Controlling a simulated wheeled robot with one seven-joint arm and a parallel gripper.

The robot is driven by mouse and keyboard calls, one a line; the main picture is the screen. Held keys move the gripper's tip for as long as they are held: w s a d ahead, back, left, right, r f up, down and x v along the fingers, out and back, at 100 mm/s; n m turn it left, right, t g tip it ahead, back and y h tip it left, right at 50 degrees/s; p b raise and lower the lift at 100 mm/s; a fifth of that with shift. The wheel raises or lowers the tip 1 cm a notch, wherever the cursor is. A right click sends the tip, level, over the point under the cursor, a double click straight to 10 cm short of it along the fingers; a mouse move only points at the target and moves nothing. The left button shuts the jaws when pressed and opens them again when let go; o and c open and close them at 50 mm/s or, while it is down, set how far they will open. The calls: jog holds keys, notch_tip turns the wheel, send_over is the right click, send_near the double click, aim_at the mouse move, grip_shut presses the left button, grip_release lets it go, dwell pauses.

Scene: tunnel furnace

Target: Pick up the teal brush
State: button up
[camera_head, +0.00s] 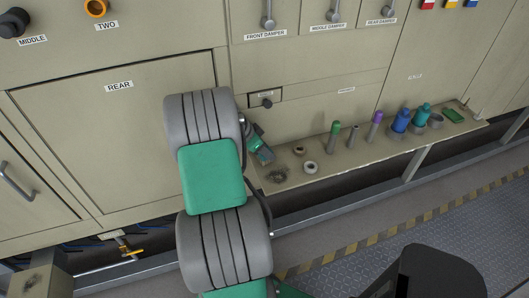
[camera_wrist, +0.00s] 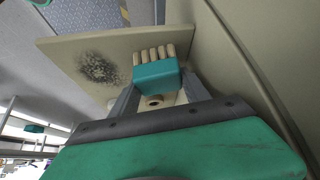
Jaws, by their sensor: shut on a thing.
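The teal brush (camera_wrist: 157,76) has a block-like teal body and several pale bristle tufts. In the wrist view it sits between the two grey fingers of my gripper (camera_wrist: 160,92), which is shut on it. The tufts point away from my palm, over the end of the beige ledge. I cannot tell whether the tufts touch the ledge. In the head view my gripper (camera_head: 261,150) is at the ledge's left end, partly hidden behind my arm, and the brush is hard to make out there.
The narrow ledge (camera_head: 345,166) runs along the furnace wall. It has a sooty patch (camera_head: 277,176), two rings (camera_head: 310,167), a green-topped cylinder (camera_head: 335,128), a purple-topped cylinder (camera_head: 375,118), a blue bottle (camera_head: 401,121), a teal bottle (camera_head: 422,115) and a green block (camera_head: 453,116). A small drawer (camera_head: 266,101) is above.

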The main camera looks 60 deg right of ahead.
jog(key=shift+r, duration=0.1)
jog(key=shift+r, duration=0.25)
notch_tip(320, 180, up, 2)
jog(key=shift+r+b, duration=0.2)
jog(key=shift+b, duration=0.6)
jog(key=s+a+r+b, duration=0.2)
jog(key=s+a+r, duration=0.1)
jog(key=a+r, duration=0.7)
jog(key=a, duration=0.3)
jog(key=shift+s+a+b, duration=0.15)
jog(key=shift+a+b, duration=0.15)
jog(key=shift+a, duration=0.05)
